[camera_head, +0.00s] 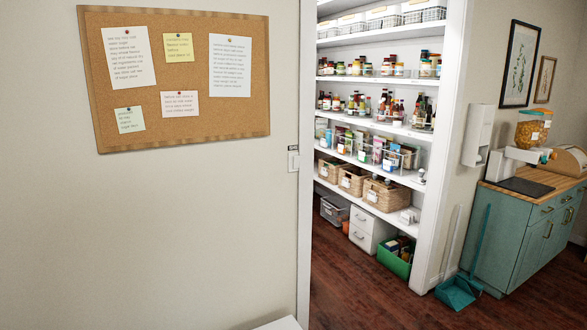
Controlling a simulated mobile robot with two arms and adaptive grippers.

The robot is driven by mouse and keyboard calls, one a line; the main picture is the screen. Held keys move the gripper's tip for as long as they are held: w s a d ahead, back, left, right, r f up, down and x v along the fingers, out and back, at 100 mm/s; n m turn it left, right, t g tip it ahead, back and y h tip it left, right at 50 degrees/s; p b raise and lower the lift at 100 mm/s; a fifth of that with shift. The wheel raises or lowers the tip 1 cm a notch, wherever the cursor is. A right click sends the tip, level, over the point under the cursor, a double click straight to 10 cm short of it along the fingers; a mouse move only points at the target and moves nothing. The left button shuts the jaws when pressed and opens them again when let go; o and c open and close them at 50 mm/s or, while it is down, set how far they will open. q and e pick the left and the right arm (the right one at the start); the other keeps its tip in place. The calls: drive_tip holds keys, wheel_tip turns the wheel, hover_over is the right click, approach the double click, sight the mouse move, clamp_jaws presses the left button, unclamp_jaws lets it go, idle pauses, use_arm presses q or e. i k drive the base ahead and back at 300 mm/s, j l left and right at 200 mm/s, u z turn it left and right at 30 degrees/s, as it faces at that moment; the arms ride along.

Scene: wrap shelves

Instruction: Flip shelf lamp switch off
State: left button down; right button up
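A small pale switch plate (293,161) is on the beige wall, left of the white door frame and below the right end of the cork board. It is too small to tell which way its switch is set. The white pantry shelves (367,132) stand beyond the opening to its right and look brightly lit. No lamp itself can be made out. Neither of my grippers is in view.
A cork board (180,142) with paper notes hangs on the left wall. The shelves hold jars, bottles and baskets. A green crate (394,262), a teal dustpan (458,291) and a teal cabinet (514,236) stand at the right. Dark wooden floor (350,297) is clear in front of the opening.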

sight(296, 159)
drive_tip(key=i+j+z, duration=0.1)
drive_tip(key=i+z, duration=0.15)
drive_tip(key=z, duration=0.15)
drive_tip(key=i+j+z, duration=0.2)
drive_tip(key=z, duration=0.2)
drive_tip(key=i+j+z, duration=0.2)
drive_tip(key=z, duration=0.2)
drive_tip(key=i+j, duration=0.2)
drive_tip(key=i+j+z, duration=0.1)
drive_tip(key=i+j, duration=0.15)
drive_tip(key=j, duration=0.2)
drive_tip(key=i+j, duration=0.2)
drive_tip(key=j, duration=0.15)
